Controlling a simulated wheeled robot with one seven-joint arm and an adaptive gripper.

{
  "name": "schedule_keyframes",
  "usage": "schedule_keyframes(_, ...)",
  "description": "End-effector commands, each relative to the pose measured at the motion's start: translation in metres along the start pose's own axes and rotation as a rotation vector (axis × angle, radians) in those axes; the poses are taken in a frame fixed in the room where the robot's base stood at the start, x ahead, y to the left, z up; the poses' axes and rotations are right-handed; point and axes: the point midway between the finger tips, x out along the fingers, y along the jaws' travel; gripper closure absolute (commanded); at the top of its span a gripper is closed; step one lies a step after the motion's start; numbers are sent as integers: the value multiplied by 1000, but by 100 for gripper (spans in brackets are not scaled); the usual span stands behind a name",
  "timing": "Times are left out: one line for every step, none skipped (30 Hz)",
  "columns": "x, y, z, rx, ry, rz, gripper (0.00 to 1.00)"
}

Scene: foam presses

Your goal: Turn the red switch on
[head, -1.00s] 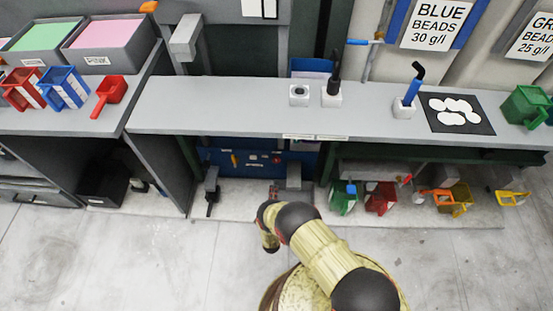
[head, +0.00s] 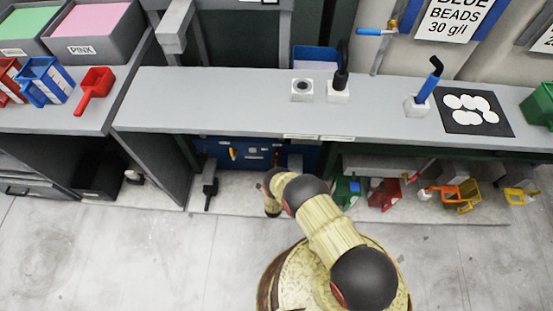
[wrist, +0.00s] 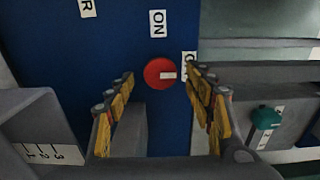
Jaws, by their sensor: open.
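The red switch (wrist: 155,73) is a round red knob on a blue panel (wrist: 60,40) in the wrist view. Its white mark points right, toward a partly hidden white label (wrist: 189,64). An "ON" label (wrist: 157,23) sits above the knob in this view. My gripper (wrist: 160,78) is open, its yellow-padded fingers on either side of the knob in the picture. Contact cannot be told. In the head view the blue panel (head: 225,154) is under the counter, and my arm hides the gripper.
The grey counter (head: 230,100) overhangs the panel. Green (head: 345,190) and red (head: 385,193) scoops lie at the right under the counter. In the wrist view, a teal knob (wrist: 266,118) is at right.

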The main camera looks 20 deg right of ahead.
Motion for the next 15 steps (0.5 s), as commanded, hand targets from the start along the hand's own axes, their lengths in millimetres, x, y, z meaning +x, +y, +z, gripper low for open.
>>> schedule_keyframes(5,2,-1,0,2,0,47)
schedule_keyframes(8,2,-1,0,1,1,47)
schedule_keyframes(10,1,0,0,1,1,47)
schedule_keyframes(12,1,0,0,1,0,47)
schedule_keyframes(13,1,0,0,1,0,47)
schedule_keyframes(14,0,0,0,0,0,47)
schedule_keyframes(15,0,0,0,0,0,47)
schedule_keyframes(15,0,0,0,0,0,47)
schedule_keyframes(15,0,0,-1,0,1,47)
schedule_keyframes(15,0,0,-1,0,1,47)
schedule_keyframes(15,0,0,-1,0,0,47)
schedule_keyframes(15,0,0,-1,0,0,47)
schedule_keyframes(15,0,0,-1,0,0,47)
schedule_keyframes(15,0,0,-1,0,0,47)
schedule_keyframes(15,0,0,-1,0,0,50)
